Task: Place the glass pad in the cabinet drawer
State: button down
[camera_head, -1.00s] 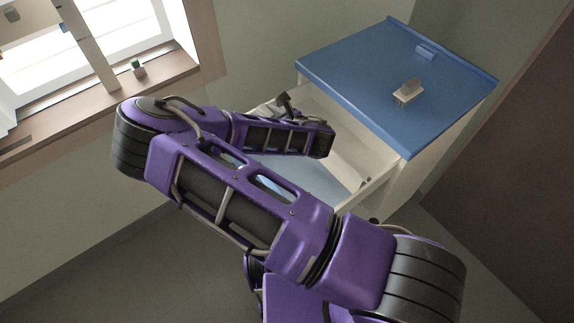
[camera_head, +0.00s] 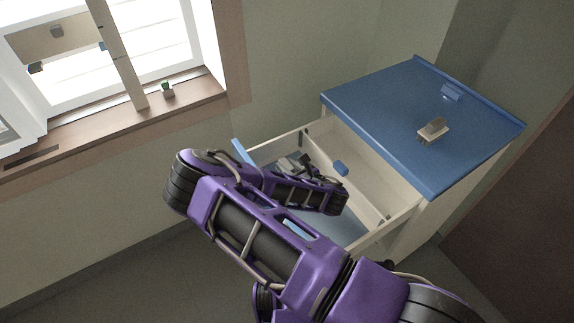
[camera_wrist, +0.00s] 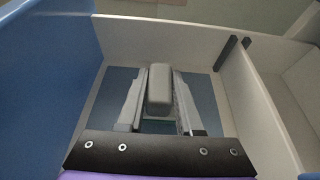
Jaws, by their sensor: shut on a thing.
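My gripper (camera_wrist: 158,78) is shut on a pale grey, rounded block, seemingly the glass pad (camera_wrist: 159,88). The block sits upright between the two grey fingers in the wrist view. The gripper is inside the open cabinet drawer (camera_wrist: 160,33), over its blue floor. I cannot tell whether the block touches the floor. In the head view the drawer (camera_head: 401,207) is pulled out from the white cabinet with the blue top (camera_head: 385,100). My arm hides part of the drawer, and the gripper (camera_head: 291,163) shows only partly there.
A small grey block on a beige base (camera_head: 433,131) stands on the cabinet top. A blue piece (camera_head: 341,168) shows inside the drawer. A divider (camera_wrist: 252,100) separates off the drawer's right side in the wrist view. A window sill (camera_head: 120,115) lies to the left.

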jog(key=shift+f, duration=0.2)
jog(key=c, duration=0.6)
grip_release()
jog(key=shift+r, duration=0.1)
jog(key=shift+r, duration=0.25)
jog(key=v, duration=1.2)
jog(key=shift+f+p, duration=0.1)
jog(key=shift+p, duration=0.2)
jog(key=shift+w+a, duration=0.1)
